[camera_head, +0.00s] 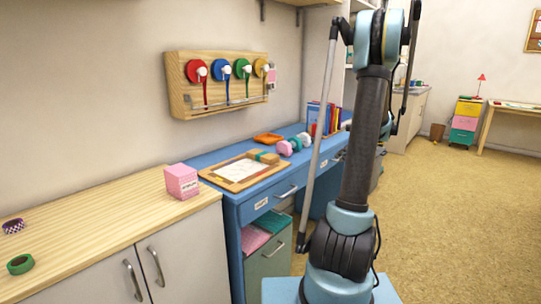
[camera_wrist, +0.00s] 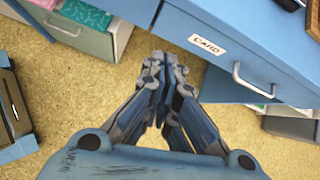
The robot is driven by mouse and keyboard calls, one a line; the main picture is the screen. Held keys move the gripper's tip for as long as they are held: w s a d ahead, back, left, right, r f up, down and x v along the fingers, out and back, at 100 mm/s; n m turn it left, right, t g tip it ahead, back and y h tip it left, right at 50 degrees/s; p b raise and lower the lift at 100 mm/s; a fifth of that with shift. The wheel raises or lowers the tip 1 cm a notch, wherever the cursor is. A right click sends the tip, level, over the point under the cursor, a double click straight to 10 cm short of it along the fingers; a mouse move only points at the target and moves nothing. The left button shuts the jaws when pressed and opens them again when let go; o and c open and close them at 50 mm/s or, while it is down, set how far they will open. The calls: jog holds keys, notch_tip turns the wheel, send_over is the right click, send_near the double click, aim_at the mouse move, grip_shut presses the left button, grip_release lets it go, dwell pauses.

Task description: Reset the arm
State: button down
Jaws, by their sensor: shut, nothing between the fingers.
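My gripper (camera_wrist: 164,72) is in the wrist view, pointing away with its fingertips together and nothing between them. It hangs over the tan carpet (camera_wrist: 120,80), beside the front of a blue desk (camera_wrist: 250,50). A closed blue drawer with a label and a silver handle (camera_wrist: 252,82) is just right of the fingertips, and they look apart from it. In the head view my arm stands folded upright in front of the desk (camera_head: 256,212). I cannot make out the gripper's fingers there.
A wooden tray with paper (camera_head: 222,175) lies on the desk top. A pink box (camera_head: 181,181) stands on the wooden counter (camera_head: 90,222). The carpet at right (camera_head: 450,220) is clear.

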jog(key=s+a+r+n+g+h, duration=0.1)
jog(key=s+a+r+n, duration=0.1)
jog(key=s+a+n, duration=0.7)
jog(key=s+a+r+n+g+h, duration=0.1)
jog(key=s+a+r+n+h, duration=0.15)
jog(key=s+a, duration=0.75)
jog(key=s+f+n+h, duration=0.1)
jog(key=s+f+n, duration=0.2)
jog(key=s, duration=0.5)
jog(key=s+d+f+n, duration=0.1)
jog(key=s+f+n, duration=0.2)
jog(key=s+n, duration=0.2)
jog(key=s+f+n+g+h, duration=0.1)
jog(key=s+n, duration=0.3)
jog(key=s, duration=0.7)
jog(key=shift+d+f+h, duration=0.2)
jog(key=shift+f+h, duration=0.15)
jog(key=shift+f, duration=0.55)
jog(key=shift+n, duration=0.25)
